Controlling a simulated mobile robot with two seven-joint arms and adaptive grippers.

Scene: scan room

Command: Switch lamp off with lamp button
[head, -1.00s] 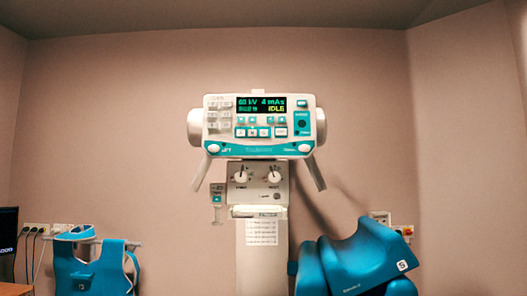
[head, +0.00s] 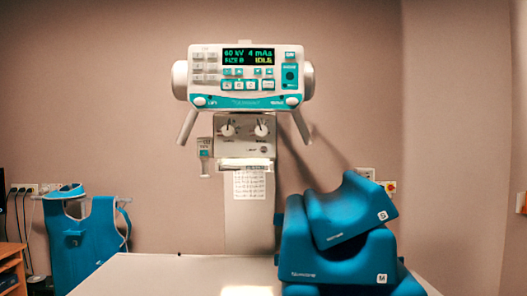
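A white and teal control unit (head: 245,80) stands against the wall in the upper middle of the head view. Its display (head: 248,57) is lit and reads 60 kV, 4 mAs and IDLE. Several small buttons (head: 246,85) sit below the display, and more are at its left and right. The labels are too small to tell which one is the lamp button. A bright patch of light (head: 247,291) lies on the white table (head: 150,276) at the bottom edge. Neither of my grippers is in view.
Blue foam cushions marked S (head: 345,212) and M (head: 335,258) are stacked at the table's right. A blue apron (head: 85,238) hangs at the left by wall sockets (head: 24,189). A wooden stand (head: 10,268) is at the left edge. The table's left part is clear.

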